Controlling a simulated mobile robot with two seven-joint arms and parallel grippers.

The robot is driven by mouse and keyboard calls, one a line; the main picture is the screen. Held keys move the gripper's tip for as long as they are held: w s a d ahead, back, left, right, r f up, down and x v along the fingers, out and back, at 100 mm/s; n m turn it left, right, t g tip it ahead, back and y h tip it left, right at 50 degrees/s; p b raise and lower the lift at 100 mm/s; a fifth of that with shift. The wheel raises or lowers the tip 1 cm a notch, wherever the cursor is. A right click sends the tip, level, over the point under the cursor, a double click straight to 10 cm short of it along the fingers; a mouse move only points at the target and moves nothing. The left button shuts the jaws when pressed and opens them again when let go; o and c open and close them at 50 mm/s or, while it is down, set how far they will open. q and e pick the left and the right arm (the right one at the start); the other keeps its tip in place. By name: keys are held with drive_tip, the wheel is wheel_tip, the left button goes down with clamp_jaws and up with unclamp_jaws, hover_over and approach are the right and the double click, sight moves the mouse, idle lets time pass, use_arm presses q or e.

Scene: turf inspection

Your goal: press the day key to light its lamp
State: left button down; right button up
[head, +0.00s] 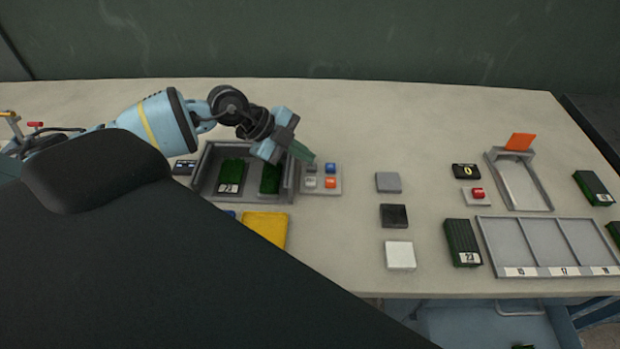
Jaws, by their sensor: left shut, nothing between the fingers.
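A small key panel (334,191) lies on the table near the middle, with a dark key (311,168), a blue key (330,168), a pale key (310,182) and an orange key (330,183). Their labels are too small to read, so I cannot tell which is the day key, and no lit lamp is clear. My left gripper (306,155) reaches in from the left. It is shut and empty, its fingertips just above the panel's far left corner, close to the dark key. I cannot tell whether it touches. My right gripper is not in view.
A grey tray (199,172) with dark green turf blocks sits just left of the panel, under my left wrist. A yellow cloth-like square (268,229) lies in front. Grey, black and white squares, a red button (478,193) and a divided tray (549,219) stand right.

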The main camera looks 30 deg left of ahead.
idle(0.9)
use_arm(q)
drive_tip(key=m, duration=0.2)
drive_tip(key=r+m, duration=0.1)
drive_tip(key=m, duration=0.1)
drive_tip(key=shift+d, duration=0.2)
drive_tip(key=r+m, duration=0.1)
drive_tip(key=m, duration=0.3)
drive_tip(key=r+m+y, duration=0.1)
drive_tip(key=m, duration=0.3)
drive_tip(key=r+m+y, duration=0.1)
drive_tip(key=m, duration=0.4)
drive_tip(key=shift+w+d+g+b, duration=0.15)
drive_tip(key=shift+d+g+b, duration=0.1)
drive_tip(key=shift+g+b, duration=0.05)
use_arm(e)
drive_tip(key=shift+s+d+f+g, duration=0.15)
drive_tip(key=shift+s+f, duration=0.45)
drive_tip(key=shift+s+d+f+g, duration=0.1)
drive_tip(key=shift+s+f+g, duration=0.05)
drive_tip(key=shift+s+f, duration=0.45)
